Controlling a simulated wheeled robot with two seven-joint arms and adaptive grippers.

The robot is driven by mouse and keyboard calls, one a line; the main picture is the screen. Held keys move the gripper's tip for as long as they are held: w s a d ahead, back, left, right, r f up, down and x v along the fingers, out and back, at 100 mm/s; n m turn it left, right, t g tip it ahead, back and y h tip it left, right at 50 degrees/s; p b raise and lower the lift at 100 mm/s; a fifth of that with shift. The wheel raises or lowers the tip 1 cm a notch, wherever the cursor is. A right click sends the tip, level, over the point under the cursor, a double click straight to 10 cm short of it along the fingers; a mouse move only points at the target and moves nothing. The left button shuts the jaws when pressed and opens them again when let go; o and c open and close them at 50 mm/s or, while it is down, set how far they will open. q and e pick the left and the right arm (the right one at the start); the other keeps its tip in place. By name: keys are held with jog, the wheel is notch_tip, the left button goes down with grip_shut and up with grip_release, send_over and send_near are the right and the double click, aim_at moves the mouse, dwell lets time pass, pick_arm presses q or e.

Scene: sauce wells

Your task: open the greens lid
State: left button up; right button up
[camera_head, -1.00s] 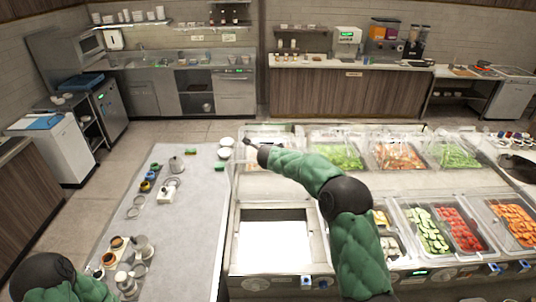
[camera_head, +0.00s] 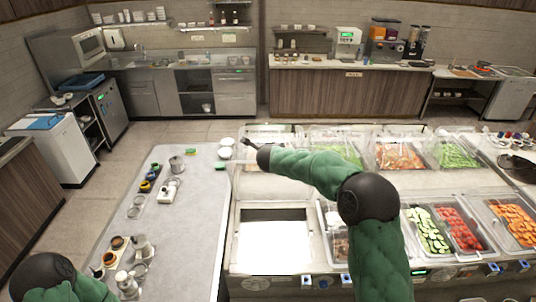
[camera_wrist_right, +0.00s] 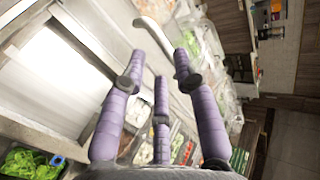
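Clear lids cover the back row of food wells. Leafy greens (camera_head: 338,153) show under one lid (camera_head: 345,134), partly behind my right forearm; another green well (camera_head: 455,156) is farther right. I cannot tell which is the greens lid. My right gripper (camera_head: 245,144) is small and dark at the left end of the back row. In the right wrist view its purple fingers (camera_wrist_right: 160,62) are spread, with nothing seen held between them. A pale curved handle (camera_wrist_right: 153,35) lies just beyond the fingertips; contact is unclear. My left arm shows at bottom left, its gripper out of view.
A bright empty well (camera_head: 275,241) is in the front row, left of wells with cucumber (camera_head: 427,231), tomato (camera_head: 458,229) and carrot (camera_head: 517,222). A grey counter (camera_head: 190,235) at left holds bowls (camera_head: 226,147), small cups and containers.

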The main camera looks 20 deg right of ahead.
jog(key=v, duration=0.5)
jog(key=shift+s+d+r, duration=0.1)
dwell(0.3)
